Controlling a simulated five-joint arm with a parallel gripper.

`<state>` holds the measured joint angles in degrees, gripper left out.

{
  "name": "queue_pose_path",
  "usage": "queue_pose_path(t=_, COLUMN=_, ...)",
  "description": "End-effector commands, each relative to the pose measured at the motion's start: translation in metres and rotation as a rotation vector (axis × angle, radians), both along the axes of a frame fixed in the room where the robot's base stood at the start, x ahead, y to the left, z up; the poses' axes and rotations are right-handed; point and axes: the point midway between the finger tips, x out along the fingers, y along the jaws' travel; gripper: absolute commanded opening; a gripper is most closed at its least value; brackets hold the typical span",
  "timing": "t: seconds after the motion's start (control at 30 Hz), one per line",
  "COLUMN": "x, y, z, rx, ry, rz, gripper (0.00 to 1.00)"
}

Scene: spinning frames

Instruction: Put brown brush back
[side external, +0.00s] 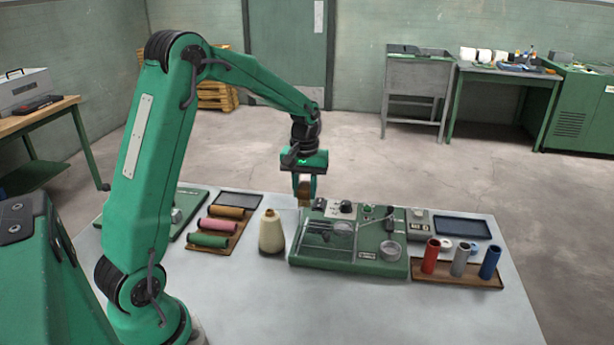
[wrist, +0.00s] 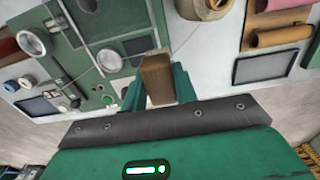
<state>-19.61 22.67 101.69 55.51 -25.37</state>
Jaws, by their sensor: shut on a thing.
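My gripper (side external: 305,186) is shut on the brown brush (side external: 304,194) and holds it behind the green machine (side external: 348,240), near the table's far edge. In the wrist view the brush (wrist: 156,80) is a brown block between the two green fingers of my gripper (wrist: 157,88). From the side I cannot tell whether its lower end touches the table. A dark, empty-looking tray (side external: 239,199) lies left of the brush, and it also shows in the wrist view (wrist: 265,67). A second dark tray (side external: 457,227) lies at the right.
A cream thread cone (side external: 271,233) stands just left of the machine. A wooden tray (side external: 238,233) with colored rolls lies further left. Red, grey and blue tubes stand on another tray (side external: 444,278) at the right. The table's front (side external: 370,315) is clear.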

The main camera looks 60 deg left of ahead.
Motion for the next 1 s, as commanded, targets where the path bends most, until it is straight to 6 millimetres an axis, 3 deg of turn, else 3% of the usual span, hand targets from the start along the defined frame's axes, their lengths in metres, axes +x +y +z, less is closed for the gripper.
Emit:
queue_pose_path(t=0.7, x=-0.002, y=0.101, z=-0.061, rx=-0.001, ry=0.002, rz=0.003, gripper=0.07)
queue_pose_path(t=1.0, x=-0.001, y=0.112, z=-0.067, rx=0.001, ry=-0.001, rz=0.001, gripper=0.07)
